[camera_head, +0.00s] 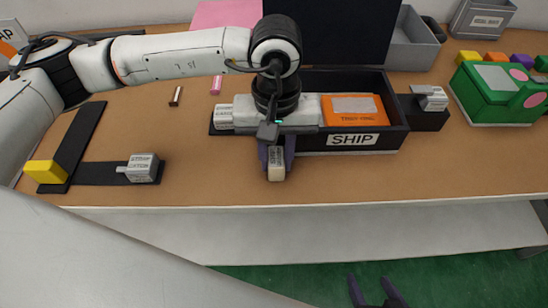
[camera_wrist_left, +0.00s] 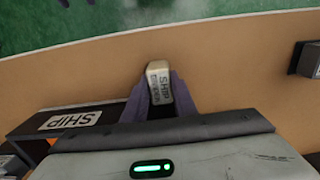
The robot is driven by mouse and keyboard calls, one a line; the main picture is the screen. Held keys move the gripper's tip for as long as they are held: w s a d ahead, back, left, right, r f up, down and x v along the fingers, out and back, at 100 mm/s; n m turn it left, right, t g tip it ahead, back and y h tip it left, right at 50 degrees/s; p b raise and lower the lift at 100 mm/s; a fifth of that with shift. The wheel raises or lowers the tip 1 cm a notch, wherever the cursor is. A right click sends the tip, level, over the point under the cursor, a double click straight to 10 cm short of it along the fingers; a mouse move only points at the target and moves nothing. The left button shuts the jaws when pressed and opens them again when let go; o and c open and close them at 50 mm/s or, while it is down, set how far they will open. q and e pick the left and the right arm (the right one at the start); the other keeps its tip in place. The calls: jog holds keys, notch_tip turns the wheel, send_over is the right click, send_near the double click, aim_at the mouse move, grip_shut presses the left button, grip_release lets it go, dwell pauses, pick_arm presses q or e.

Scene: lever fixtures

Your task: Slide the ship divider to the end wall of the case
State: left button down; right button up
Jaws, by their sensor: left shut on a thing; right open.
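The black case (camera_head: 398,136) with a SHIP label stands on the table, and part of it shows in the left wrist view (camera_wrist_left: 30,128). An orange package (camera_head: 365,112) lies in its right part. A cream divider handle (camera_head: 276,172), marked SHIP in the left wrist view (camera_wrist_left: 159,85), sticks out at the front of the case. My left gripper (camera_head: 276,160) is shut on this handle, with a dark finger on each side. My arm and gripper hide the case's middle and most of the divider. My right gripper (camera_head: 378,293) is open and empty, low over the floor.
A grey labelled block (camera_head: 143,168) sits on a dark track at left, near a yellow block (camera_head: 45,172). Another grey block (camera_head: 432,98) is just right of the case. A green box (camera_head: 500,95) stands farther right.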

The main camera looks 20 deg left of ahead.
pick_arm(q)
jog(key=shift+a+r, duration=0.1)
jog(key=shift+a, duration=0.1)
jog(key=c, duration=1.4)
grip_release()
jog(key=shift+s+a, duration=0.1)
jog(key=shift+c, duration=0.2)
notch_tip(320, 180, up, 10)
jog(key=shift+f, duration=0.1)
jog(key=shift+r, duration=0.25)
